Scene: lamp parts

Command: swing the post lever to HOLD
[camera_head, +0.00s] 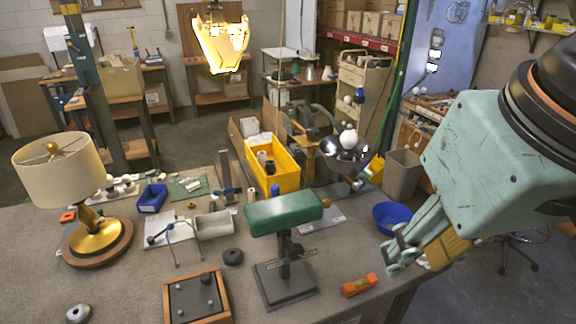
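A stand with a green padded top (284,212) is upright near the front middle of the table. Its dark post (285,260) rises from a flat square base (285,285). A thin grey bar (293,255) crosses the post low down, and a small brown knob (325,203) sticks out at the pad's right end. I cannot tell which of these is the post lever, and no HOLD mark is readable. My gripper (400,255), pale green, points down-left to the right of the stand, apart from it. Its fingers overlap in this view, so its opening is unclear.
An orange level (359,285) lies between the stand and my gripper. A blue bowl (392,217) is behind my gripper. A wood-framed tray (197,300) and dark ring (233,256) lie left of the stand. A lamp (97,235) stands far left; a yellow bin (272,165) is behind.

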